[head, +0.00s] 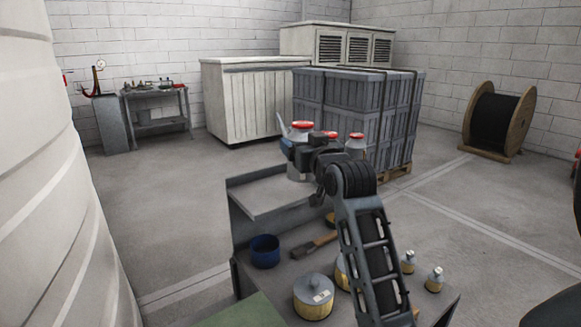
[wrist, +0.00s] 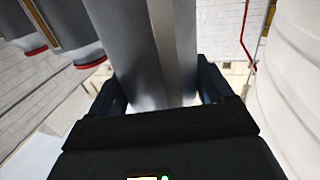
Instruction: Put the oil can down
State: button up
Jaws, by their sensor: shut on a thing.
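A grey oil can with a red top (head: 302,126) and a thin spout to its left stands upright at the upper shelf of the workbench. My gripper (head: 299,152) is shut around its body. In the wrist view the can's grey body (wrist: 150,55) fills the space between my two dark fingers. The can's underside is partly hidden by my gripper and arm, so I cannot tell whether it touches the shelf (head: 265,198). Two similar red-topped cans, one (head: 356,144) clearer than the other (head: 331,135), are just to its right; in the wrist view they appear at the left (wrist: 80,40).
The bench's lower top holds a blue bowl (head: 265,251), a brush (head: 314,246), a yellow-and-grey container (head: 313,297) and small bottles (head: 434,280). The shelf's left part is bare. Stacked grey crates (head: 350,115) stand behind on a pallet.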

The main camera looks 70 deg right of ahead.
jog(key=w, duration=0.1)
jog(key=w+d+f, duration=0.1)
jog(key=w+f, duration=0.1)
jog(key=shift+w+d+f, duration=0.25)
jog(key=shift+w+d, duration=0.05)
jog(key=shift+w, duration=0.1)
jog(key=shift+f, duration=1.95)
jog(key=shift+f, duration=0.2)
jog(key=o, duration=1.2)
jog(key=shift+r, duration=0.25)
jog(key=b+v, duration=0.1)
jog(key=v, duration=1.1)
jog(key=shift+s, duration=0.15)
